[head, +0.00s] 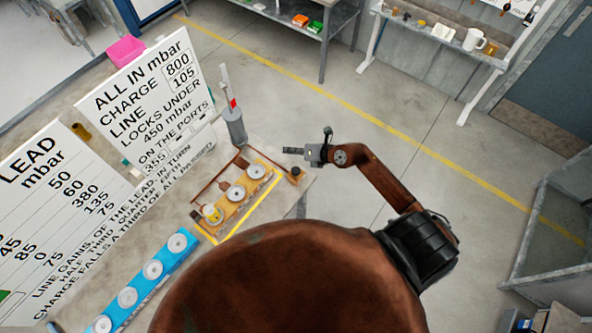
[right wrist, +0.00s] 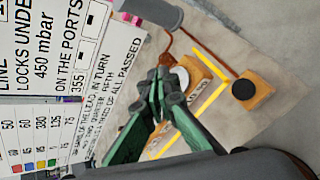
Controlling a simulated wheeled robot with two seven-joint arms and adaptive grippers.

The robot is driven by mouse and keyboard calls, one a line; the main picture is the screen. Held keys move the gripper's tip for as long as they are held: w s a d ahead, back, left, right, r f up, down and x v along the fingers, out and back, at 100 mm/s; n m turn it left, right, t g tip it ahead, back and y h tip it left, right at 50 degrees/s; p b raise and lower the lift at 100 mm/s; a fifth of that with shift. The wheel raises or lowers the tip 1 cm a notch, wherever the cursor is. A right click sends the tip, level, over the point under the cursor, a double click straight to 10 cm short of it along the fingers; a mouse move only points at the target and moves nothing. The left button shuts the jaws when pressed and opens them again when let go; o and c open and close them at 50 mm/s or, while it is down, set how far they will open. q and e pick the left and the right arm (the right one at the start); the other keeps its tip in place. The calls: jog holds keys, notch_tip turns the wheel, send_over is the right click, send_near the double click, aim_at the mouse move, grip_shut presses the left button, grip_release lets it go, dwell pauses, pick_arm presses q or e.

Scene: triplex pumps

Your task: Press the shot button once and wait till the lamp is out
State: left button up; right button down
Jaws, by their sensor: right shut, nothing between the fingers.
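A small orange box with a round black button (head: 296,173) sits at the right end of the bench, beside the orange gauge block (head: 240,195). The button also shows in the right wrist view (right wrist: 243,89), to the right of my fingers. My right gripper (head: 287,150) is shut and empty. In the head view it appears just above the button box. Its green fingers (right wrist: 165,78) meet in the right wrist view and appear apart from the button. I cannot make out a lamp or whether one is lit. My left gripper is not in view.
A grey cylinder (head: 235,127) with an upright handle and red tag stands behind the gauge block. A blue gauge block (head: 140,285) lies nearer. Two white text boards (head: 155,85) stand along the bench's left side. Open floor lies to the right.

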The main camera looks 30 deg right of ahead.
jog(key=shift+n+g+h, duration=0.4)
jog(key=shift+g+h, duration=0.1)
jog(key=shift+g, duration=0.3)
jog(key=d+f, duration=0.1)
jog(key=f, duration=0.1)
jog(key=s+d+f, duration=0.1)
jog(key=d+f, duration=0.1)
jog(key=shift+s, duration=0.15)
jog(key=shift+f, duration=0.1)
jog(key=b, duration=0.7)
send_over(297, 171)
notch_tip(297, 171, down, 7)
jog(key=shift+d, duration=0.1)
jog(key=shift+f+b, duration=0.35)
jog(key=shift+f, duration=0.5)
jog(key=shift+f, duration=0.15)
jog(key=shift+f, duration=0.25)
